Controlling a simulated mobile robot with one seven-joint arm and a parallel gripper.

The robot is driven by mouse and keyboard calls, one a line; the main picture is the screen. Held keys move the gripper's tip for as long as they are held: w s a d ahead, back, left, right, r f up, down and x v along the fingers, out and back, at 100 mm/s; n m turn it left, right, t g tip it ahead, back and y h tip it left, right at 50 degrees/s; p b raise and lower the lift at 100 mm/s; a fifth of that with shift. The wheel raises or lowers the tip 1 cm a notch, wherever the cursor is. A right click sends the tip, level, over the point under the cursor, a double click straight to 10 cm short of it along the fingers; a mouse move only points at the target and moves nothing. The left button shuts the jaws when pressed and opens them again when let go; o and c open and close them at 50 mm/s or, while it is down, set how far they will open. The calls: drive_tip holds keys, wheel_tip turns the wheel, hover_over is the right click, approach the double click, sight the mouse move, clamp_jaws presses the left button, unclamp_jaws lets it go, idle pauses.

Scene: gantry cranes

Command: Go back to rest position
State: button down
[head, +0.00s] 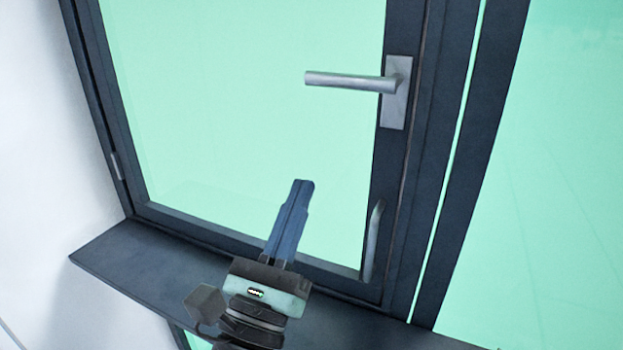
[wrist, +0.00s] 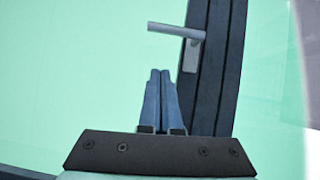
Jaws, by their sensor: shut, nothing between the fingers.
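My gripper (head: 302,184) is in the lower middle of the head view, its two blue fingers together with nothing between them. It points up toward the window and appears in front of the green-tinted glass (head: 240,90). In the wrist view the shut fingers (wrist: 160,74) point up, below and left of the grey lever handle (wrist: 176,30). The gripper is apart from that handle. Whether the fingertips touch the glass, I cannot tell.
The dark window frame (head: 392,160) carries the horizontal lever handle (head: 345,82) and a lower vertical grey handle (head: 372,238). A dark sill (head: 130,262) runs beneath. A white wall (head: 45,130) stands at left, and another glass pane (head: 550,180) at right.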

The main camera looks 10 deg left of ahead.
drive_tip(key=shift+s+a+f, duration=0.15)
drive_tip(key=shift+s+f, duration=0.15)
drive_tip(key=shift+s, duration=0.1)
